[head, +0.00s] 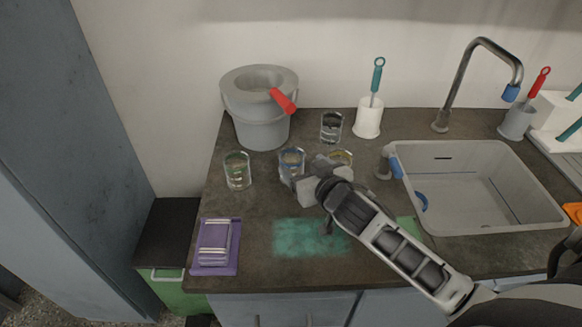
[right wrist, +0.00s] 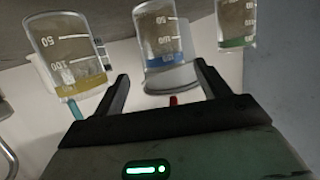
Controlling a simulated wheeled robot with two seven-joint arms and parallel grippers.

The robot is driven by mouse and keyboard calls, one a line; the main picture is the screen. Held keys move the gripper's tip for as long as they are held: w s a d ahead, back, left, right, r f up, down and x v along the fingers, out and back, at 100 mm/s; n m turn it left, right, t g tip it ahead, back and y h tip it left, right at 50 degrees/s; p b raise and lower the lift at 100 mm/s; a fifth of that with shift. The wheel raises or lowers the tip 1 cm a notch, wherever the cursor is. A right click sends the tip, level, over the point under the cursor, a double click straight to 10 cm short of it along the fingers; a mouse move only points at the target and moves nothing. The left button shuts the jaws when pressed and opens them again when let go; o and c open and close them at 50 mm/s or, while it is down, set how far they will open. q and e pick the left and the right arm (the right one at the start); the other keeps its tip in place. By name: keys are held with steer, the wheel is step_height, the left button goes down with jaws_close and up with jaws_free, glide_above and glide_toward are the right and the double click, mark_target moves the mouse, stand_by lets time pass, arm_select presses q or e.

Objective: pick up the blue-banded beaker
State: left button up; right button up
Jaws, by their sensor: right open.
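The blue-banded beaker (head: 291,162) is a clear glass standing upright on the dark counter, in the middle of a row. In the right wrist view the blue-banded beaker (right wrist: 160,40) shows ahead of the gap between my fingers, its blue band near the fingertips. My right gripper (head: 294,179) is open and close in front of this beaker, hiding part of its lower side. In the right wrist view both fingers of the right gripper (right wrist: 161,72) are spread with nothing held between them. Whether they touch the glass cannot be told. My left gripper is out of view.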

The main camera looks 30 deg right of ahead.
mark_target(288, 154)
steer(key=x, duration=0.3)
steer(key=shift+a+x, duration=0.15)
steer(key=shift+x, duration=1.15)
steer(key=shift+a+x, duration=0.15)
steer(key=shift+x, duration=1.15)
steer(key=shift+r, duration=0.1)
steer(key=c, duration=1.1)
